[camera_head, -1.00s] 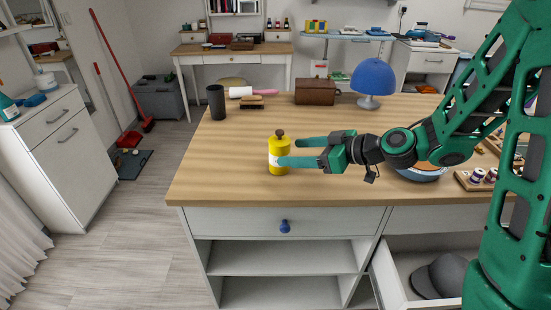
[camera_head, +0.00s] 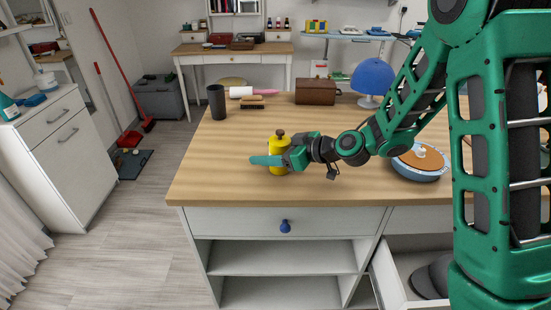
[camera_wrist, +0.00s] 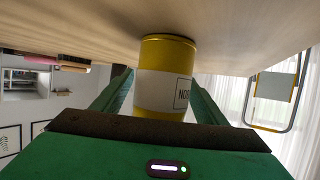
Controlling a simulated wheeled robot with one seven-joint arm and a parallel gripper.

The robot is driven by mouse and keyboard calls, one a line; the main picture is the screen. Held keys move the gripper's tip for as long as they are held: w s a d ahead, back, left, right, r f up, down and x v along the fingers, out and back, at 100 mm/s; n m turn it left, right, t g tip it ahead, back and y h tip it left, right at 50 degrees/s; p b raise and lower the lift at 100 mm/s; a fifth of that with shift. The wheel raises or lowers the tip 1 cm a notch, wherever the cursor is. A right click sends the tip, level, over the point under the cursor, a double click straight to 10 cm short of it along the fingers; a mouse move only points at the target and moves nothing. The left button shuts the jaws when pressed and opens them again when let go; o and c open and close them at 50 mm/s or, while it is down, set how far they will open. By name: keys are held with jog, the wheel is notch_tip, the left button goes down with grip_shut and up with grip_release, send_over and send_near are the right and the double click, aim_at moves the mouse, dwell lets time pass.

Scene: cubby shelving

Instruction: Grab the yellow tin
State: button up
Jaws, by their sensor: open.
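The yellow tin (camera_head: 282,166) stands upright on the wooden tabletop, with a dark knob on its top. Part of it is hidden behind my gripper (camera_head: 272,159) in the head view. In the wrist view the yellow tin (camera_wrist: 164,72), with a white label, sits between the two green fingers of my gripper (camera_wrist: 163,100). The fingers are open, one on each side of the tin, and I cannot tell whether either touches it.
A blue lamp (camera_head: 373,78) and a brown box (camera_head: 316,91) stand farther back on the table (camera_head: 225,165). A black cup (camera_head: 216,102) and a brush (camera_head: 252,102) are at back left. A round blue-rimmed dish (camera_head: 420,166) lies right of the tin. The tabletop left of the tin is clear.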

jog(key=c, duration=1.1)
jog(key=shift+c, duration=0.2)
jog(key=shift+r, duration=0.15)
